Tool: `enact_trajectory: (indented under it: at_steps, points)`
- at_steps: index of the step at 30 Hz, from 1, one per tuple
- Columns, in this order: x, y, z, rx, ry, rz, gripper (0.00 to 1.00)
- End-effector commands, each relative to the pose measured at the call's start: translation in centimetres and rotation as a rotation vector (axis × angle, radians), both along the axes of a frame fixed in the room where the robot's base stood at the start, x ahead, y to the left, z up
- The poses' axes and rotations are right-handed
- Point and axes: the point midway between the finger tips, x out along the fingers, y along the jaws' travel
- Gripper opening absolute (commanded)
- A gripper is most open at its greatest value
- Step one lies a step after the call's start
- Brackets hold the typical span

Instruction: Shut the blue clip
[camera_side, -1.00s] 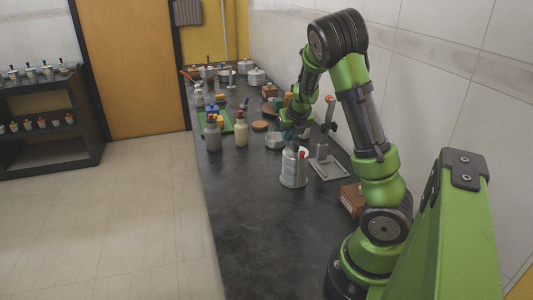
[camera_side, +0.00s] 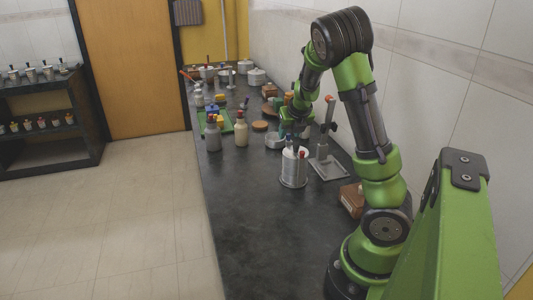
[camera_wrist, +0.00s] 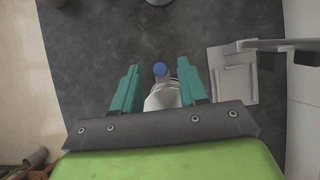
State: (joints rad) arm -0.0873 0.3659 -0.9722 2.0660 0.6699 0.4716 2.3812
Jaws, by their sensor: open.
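A pale steel canister (camera_side: 294,170) stands on the dark counter in the side view, with a red-tipped part (camera_side: 302,154) at its rim. In the wrist view the canister (camera_wrist: 163,98) shows between my fingers, its lower part hidden by my gripper's mount. The blue clip (camera_wrist: 160,69) shows as a small round blue end above the canister's edge. I cannot tell how far it stands open. My gripper (camera_wrist: 158,66) is open, with one teal finger on each side of the blue end and no clear contact. In the side view my gripper (camera_side: 294,133) is just above the canister.
A grey stand with an upright post (camera_side: 327,165) is close to the right of the canister. A brown block (camera_side: 352,199) lies nearer my base. Bottles (camera_side: 241,133) and a green tray (camera_side: 228,124) are farther left. The counter in front of the canister is clear.

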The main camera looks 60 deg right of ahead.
Motion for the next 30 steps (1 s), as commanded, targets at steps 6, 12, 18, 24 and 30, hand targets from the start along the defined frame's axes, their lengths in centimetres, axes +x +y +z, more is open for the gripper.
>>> enact_trajectory:
  at_steps: [6,12,18,24,30]
  points:
    - [-0.8,1.2,2.5,0.001,-0.004,0.007,0.43]
    - [-1.6,2.0,4.2,0.003,-0.003,0.005,0.43]
    - [-2.1,2.5,5.5,0.000,-0.005,0.006,0.43]
    - [-2.7,3.0,6.4,0.004,0.001,0.002,0.43]
    - [-3.3,3.5,7.6,0.003,0.007,0.002,0.43]
